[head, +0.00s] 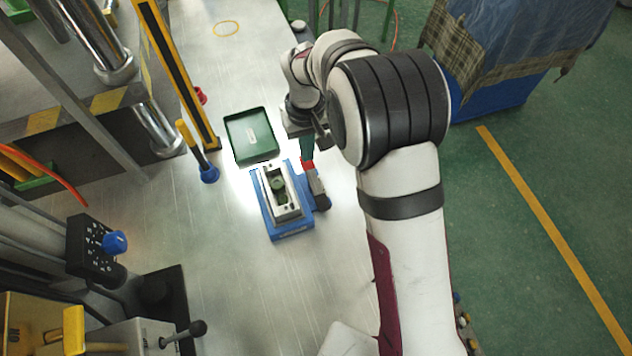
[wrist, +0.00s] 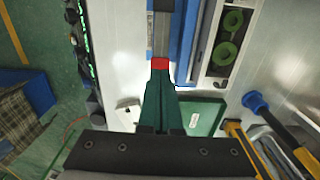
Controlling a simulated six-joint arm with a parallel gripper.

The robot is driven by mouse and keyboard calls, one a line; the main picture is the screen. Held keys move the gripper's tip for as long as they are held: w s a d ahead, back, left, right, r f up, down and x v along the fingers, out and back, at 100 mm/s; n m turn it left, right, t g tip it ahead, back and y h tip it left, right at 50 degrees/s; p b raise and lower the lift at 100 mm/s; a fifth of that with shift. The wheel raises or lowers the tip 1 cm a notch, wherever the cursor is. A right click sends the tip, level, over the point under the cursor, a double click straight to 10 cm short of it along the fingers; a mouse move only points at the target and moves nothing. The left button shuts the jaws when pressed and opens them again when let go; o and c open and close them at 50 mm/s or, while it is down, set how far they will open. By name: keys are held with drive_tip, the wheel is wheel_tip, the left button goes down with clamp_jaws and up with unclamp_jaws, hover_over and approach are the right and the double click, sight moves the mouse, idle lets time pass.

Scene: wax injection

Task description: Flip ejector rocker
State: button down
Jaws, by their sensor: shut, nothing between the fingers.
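The ejector rocker (head: 316,183) is a narrow grey bar with a red end, along the right side of a blue fixture (head: 291,233). In the wrist view its red end (wrist: 160,64) sits right at the tips of my gripper (wrist: 158,76), with the grey bar running on beyond. My gripper (head: 307,158) has green fingers, pointing down and shut. The fingertips are over or against the red end; contact cannot be told. The fixture holds a pale mould (head: 283,210) with green round parts inside, also seen in the wrist view (wrist: 228,48). The arm does not cover the rocker.
A green tray (head: 250,154) lies just behind the fixture. A control box with a blue knob (head: 115,242) is at lower left. The metal table is clear in front of the fixture.

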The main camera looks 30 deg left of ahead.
sight(308, 164)
drive_tip(key=shift+f, duration=1.75)
idle(0.8)
drive_tip(key=shift+r, duration=3.55)
drive_tip(key=shift+d, duration=0.1)
drive_tip(key=s+d+r+m+y, duration=0.1)
drive_tip(key=s+d+r+m, duration=0.4)
drive_tip(key=d, duration=0.5)
drive_tip(key=s+d+r+m, duration=0.3)
drive_tip(key=d+r, duration=0.3)
drive_tip(key=d, duration=0.4)
drive_tip(key=s+d+m, duration=0.3)
drive_tip(key=s, duration=0.3)
drive_tip(key=s+d+m, duration=0.3)
drive_tip(key=s, duration=0.4)
drive_tip(key=shift+d+f+m+y, duration=0.3)
drive_tip(key=shift+d+f+y, duration=0.05)
drive_tip(key=shift+d+y, duration=0.05)
